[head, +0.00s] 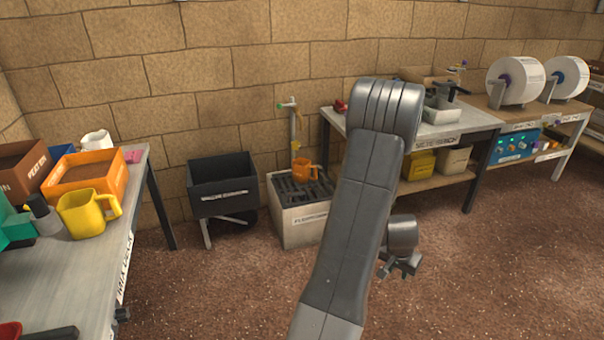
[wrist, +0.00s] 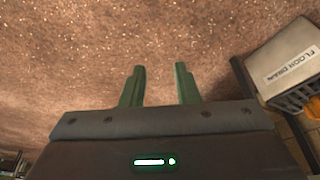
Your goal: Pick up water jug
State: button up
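An orange jug (head: 304,170) with a handle stands on the slotted top of the floor drain box (head: 296,225), below a wall tap (head: 292,108). A yellow jug (head: 88,213) with a handle stands on the mix bench at the left. A white jug-like vessel (head: 97,140) is at that bench's back. I cannot tell by label which is the water jug. My gripper (head: 399,268) hangs over the floor, right of the drain box and away from the jugs. In the wrist view, its green fingers (wrist: 160,84) are apart with only floor between them.
The mix bench (head: 122,235) fills the left side, with an orange bin (head: 88,178). A black bin (head: 222,188) stands left of the drain box. A workbench (head: 470,128) with machines and reels runs along the right wall. The middle floor is clear.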

aim_at(306, 172)
jog(key=i+u, duration=0.45)
jog(key=i, duration=1.95)
